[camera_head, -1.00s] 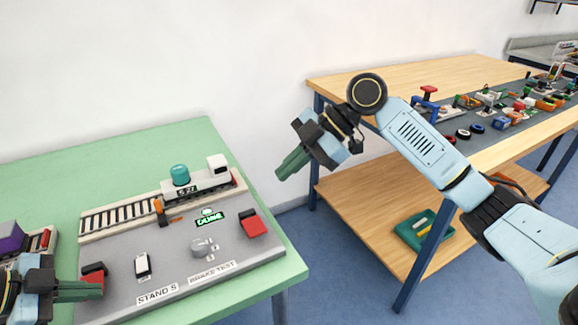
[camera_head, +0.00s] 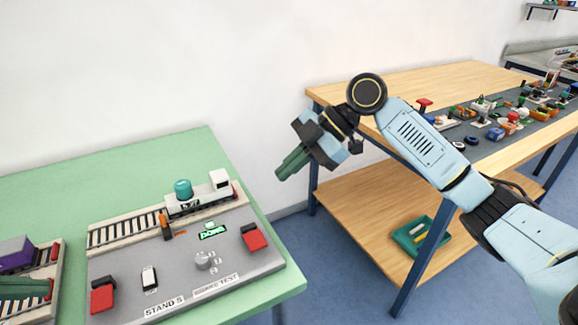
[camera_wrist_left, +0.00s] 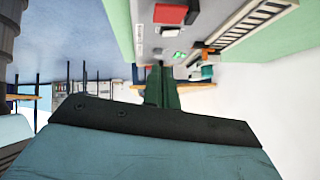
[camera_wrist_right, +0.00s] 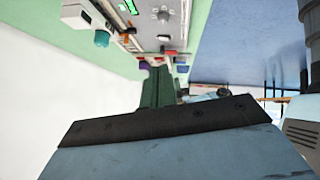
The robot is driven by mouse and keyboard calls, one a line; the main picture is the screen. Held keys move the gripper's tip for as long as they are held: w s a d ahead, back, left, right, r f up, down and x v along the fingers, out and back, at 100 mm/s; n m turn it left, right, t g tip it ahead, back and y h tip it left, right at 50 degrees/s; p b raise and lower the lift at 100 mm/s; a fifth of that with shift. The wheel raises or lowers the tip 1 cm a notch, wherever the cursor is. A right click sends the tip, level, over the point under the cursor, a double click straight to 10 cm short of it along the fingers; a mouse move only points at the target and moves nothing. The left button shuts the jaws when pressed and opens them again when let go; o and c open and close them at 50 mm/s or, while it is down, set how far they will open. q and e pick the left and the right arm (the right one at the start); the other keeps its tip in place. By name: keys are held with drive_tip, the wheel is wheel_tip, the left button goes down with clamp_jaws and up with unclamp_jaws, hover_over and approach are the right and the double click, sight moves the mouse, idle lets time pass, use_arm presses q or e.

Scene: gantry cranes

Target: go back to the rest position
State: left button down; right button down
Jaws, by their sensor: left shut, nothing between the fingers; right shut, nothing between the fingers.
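My left gripper (camera_head: 44,288) is at the left edge of the head view, its green fingers shut and empty in front of the left panel with the purple block. My right gripper (camera_head: 282,172) is shut and empty, held in the air to the right of the green table (camera_head: 150,154), pointing down and left. Its arm comes in from the right. The closed fingers also show in the left wrist view (camera_wrist_left: 160,88) and the right wrist view (camera_wrist_right: 158,88). The grey control panel (camera_head: 130,262) lies on the green table between the two grippers.
The panel bears a track with a small wagon (camera_head: 198,201), a green-lit display (camera_head: 212,231), a knob (camera_head: 204,260) and red switches (camera_head: 256,239). A wooden table (camera_head: 420,85) with several parts stands behind my right arm. A green tray (camera_head: 412,236) lies on its lower shelf.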

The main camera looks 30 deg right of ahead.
use_arm(q)
drive_tip(key=shift+a+r, duration=0.45)
drive_tip(key=shift+r, duration=0.05)
